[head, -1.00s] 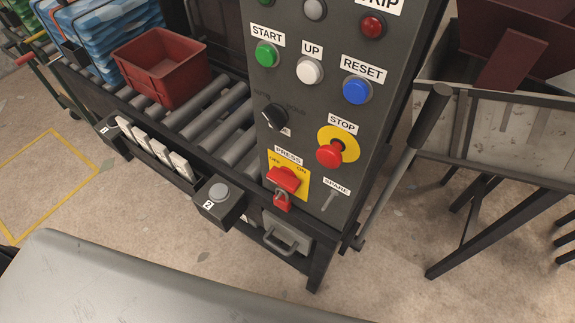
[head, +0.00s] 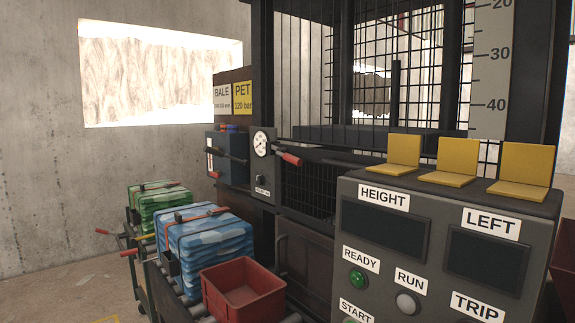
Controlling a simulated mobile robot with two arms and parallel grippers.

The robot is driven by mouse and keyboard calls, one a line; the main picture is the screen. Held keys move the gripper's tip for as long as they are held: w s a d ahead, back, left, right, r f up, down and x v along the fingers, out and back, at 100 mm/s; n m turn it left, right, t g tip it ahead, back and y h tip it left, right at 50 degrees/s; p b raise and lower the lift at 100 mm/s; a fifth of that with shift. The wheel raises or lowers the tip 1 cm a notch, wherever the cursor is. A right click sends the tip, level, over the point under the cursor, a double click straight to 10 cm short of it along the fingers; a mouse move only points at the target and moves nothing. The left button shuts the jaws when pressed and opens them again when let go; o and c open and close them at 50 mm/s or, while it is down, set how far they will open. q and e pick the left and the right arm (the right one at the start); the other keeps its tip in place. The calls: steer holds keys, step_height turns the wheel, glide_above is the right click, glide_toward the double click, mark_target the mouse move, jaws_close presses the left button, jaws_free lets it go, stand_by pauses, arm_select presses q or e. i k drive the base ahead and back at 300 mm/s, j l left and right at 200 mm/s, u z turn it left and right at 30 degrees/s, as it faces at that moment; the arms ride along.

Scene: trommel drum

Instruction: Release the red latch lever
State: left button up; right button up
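A lever with a red grip (head: 290,158) sticks out beside the gauge plate at the front of the caged machine. A smaller red-tipped handle (head: 214,174) shows further left, by the blue box. I cannot tell for certain which of these is the red latch lever, or whether either is latched. Neither of my grippers is in view.
The control panel (head: 380,265) with yellow flaps (head: 450,160) on top fills the lower right. A red crate (head: 243,290) and strapped blue bale (head: 205,250) stand at lower middle. A green bale (head: 160,205) is behind, with a concrete wall (head: 40,180) at left.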

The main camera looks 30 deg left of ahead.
mark_target(280, 152)
steer(key=j+z, duration=0.45)
steer(key=j, duration=0.55)
steer(key=j+z, duration=0.45)
steer(key=j, duration=0.55)
